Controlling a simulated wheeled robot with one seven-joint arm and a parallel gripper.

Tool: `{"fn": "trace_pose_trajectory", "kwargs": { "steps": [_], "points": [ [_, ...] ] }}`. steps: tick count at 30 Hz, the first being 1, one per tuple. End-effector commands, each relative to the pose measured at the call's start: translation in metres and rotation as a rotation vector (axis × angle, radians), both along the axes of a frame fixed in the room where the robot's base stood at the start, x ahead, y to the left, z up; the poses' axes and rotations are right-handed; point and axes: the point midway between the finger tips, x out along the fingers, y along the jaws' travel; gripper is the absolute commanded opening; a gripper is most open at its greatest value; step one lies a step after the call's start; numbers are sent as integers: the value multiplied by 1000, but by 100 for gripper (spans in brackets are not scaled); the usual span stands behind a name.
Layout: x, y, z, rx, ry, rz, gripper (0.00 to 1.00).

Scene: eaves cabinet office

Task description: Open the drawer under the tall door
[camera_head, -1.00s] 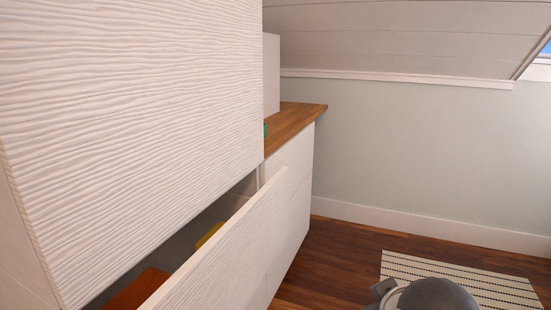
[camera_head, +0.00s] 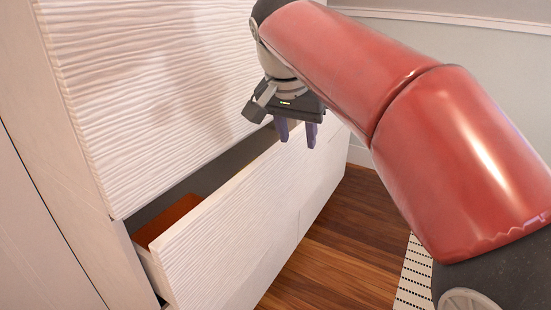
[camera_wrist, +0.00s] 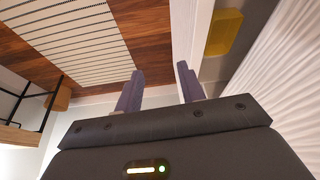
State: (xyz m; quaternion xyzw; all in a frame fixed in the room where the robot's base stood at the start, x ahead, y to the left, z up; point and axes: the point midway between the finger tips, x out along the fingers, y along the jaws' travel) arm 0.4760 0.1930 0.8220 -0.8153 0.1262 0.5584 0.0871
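The tall door (camera_head: 150,90) is a white wavy-textured panel, shut, at the upper left. Below it, the drawer (camera_head: 235,225) has a matching white front and stands partly open, with a gap behind its front. An orange-brown thing (camera_head: 170,218) lies inside at the near end. In the wrist view a yellow thing (camera_wrist: 223,32) is inside the drawer. My gripper (camera_head: 297,134) is open and empty at the drawer's far part, fingers pointing down by the front's top edge. In the wrist view the fingers (camera_wrist: 158,85) are apart, close to that edge; contact is unclear.
Wood floor (camera_head: 330,245) in front of the drawer is clear. A striped rug (camera_head: 412,275) lies at the right. In the wrist view, furniture with black legs (camera_wrist: 30,105) stands at the left. The wooden counter is not seen now.

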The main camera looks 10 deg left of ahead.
Motion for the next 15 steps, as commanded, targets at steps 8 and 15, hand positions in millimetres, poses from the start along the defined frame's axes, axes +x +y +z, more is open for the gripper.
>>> {"fn": "trace_pose_trajectory", "kwargs": {
  "steps": [8,15],
  "points": [
    [13,56,0,-11,-20,-83,39],
    [22,52,-28,-12,-18,-88,39]
  ]
}}
